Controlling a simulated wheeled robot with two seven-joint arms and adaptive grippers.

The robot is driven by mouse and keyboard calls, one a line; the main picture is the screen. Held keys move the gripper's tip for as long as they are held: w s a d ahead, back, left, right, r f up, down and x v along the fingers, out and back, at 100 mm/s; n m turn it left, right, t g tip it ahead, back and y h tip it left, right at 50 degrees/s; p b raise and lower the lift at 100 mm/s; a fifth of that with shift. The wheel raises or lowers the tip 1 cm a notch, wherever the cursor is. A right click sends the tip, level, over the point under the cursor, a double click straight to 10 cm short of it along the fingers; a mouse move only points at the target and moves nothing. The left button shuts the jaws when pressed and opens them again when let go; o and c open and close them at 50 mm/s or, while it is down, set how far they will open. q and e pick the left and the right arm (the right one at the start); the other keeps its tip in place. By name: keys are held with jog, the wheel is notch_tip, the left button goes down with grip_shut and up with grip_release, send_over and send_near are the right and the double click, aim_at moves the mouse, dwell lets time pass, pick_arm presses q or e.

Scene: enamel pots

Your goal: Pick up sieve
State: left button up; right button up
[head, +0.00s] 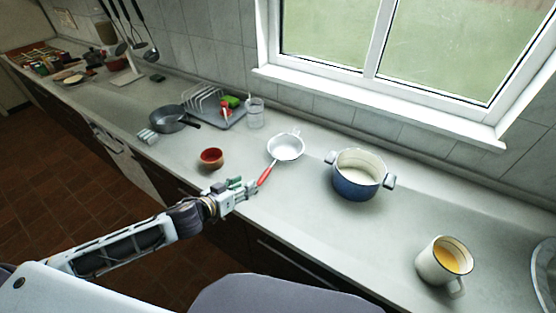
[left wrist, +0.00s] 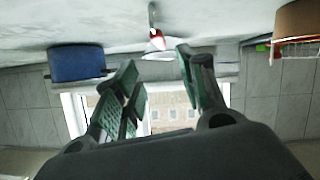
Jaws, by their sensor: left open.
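The sieve (head: 286,148) lies on the counter in the head view, with a white bowl and a red handle pointing toward the front edge. My left gripper (head: 248,187) is at the counter's front, close to the handle's near end. In the left wrist view the picture is upside down, and the red handle end of the sieve (left wrist: 157,40) shows ahead, between the spread green-padded fingers of my left gripper (left wrist: 157,62). The gripper is open, with nothing held. Whether a finger touches the handle cannot be told. My right gripper is not in view.
A blue pot (head: 356,182) stands right of the sieve, and a small red-brown bowl (head: 211,160) stands left of it. A mug (head: 441,268) is at the front right. A grey pan (head: 170,121), a dish rack (head: 207,103) and a glass jar (head: 255,117) stand farther back.

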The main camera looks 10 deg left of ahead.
aim_at(265, 173)
pick_arm(q)
jog(key=shift+w+f, duration=0.1)
jog(key=shift+w, duration=0.05)
jog(key=shift+x, duration=1.6)
jog(key=shift+p+x, duration=0.3)
jog(key=shift+x, duration=1.65)
jog(key=shift+w+d+f, duration=0.2)
jog(key=shift+w+d, duration=0.1)
jog(key=shift+w, duration=0.25)
jog(key=shift+w, duration=0.15)
jog(key=shift+p+x, duration=0.45)
jog(key=shift+x, duration=2)
jog(key=shift+f, duration=0.15)
